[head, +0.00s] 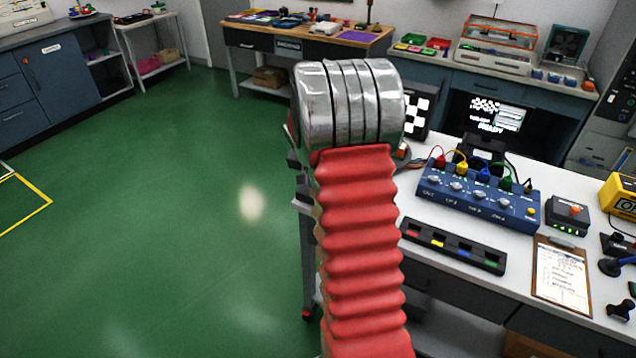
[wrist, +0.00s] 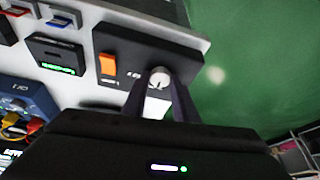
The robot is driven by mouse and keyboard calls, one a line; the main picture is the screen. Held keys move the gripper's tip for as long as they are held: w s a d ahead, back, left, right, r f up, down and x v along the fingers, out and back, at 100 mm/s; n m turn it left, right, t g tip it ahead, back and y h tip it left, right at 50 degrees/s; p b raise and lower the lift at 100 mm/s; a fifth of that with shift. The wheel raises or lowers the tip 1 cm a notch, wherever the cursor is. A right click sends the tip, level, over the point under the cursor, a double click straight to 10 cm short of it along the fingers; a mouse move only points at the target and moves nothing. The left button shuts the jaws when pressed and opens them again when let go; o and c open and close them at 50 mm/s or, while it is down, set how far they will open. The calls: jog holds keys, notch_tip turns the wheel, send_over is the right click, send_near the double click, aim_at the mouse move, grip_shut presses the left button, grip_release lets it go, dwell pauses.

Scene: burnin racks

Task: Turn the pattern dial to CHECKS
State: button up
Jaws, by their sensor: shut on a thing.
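In the wrist view my gripper (wrist: 160,98) has its two dark fingers on either side of a small round light-coloured dial (wrist: 158,78), shut on it. The dial sits on a black box (wrist: 135,48) near the edge of the white bench. A dark pointer line shows on the dial's face; the printing beside it is too small to read. In the head view my red sleeved arm hides the gripper and most of the box. A screen with a black and white checkered pattern (head: 418,105) shows just right of my arm.
An orange switch (wrist: 107,64) is on the same box, beside the dial. On the bench (head: 420,222) stand a blue box with coloured leads (head: 480,197), a black slotted tray (head: 452,246) and a clipboard (head: 562,275). Green floor at left is clear.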

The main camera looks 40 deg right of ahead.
jog(key=shift+a, duration=0.1)
dwell(0.4)
jog(key=o, duration=1)
jog(key=shift+r, duration=0.1)
jog(key=v, duration=1.3)
jog(key=shift+a+r, duration=0.15)
jog(key=shift+a, duration=0.05)
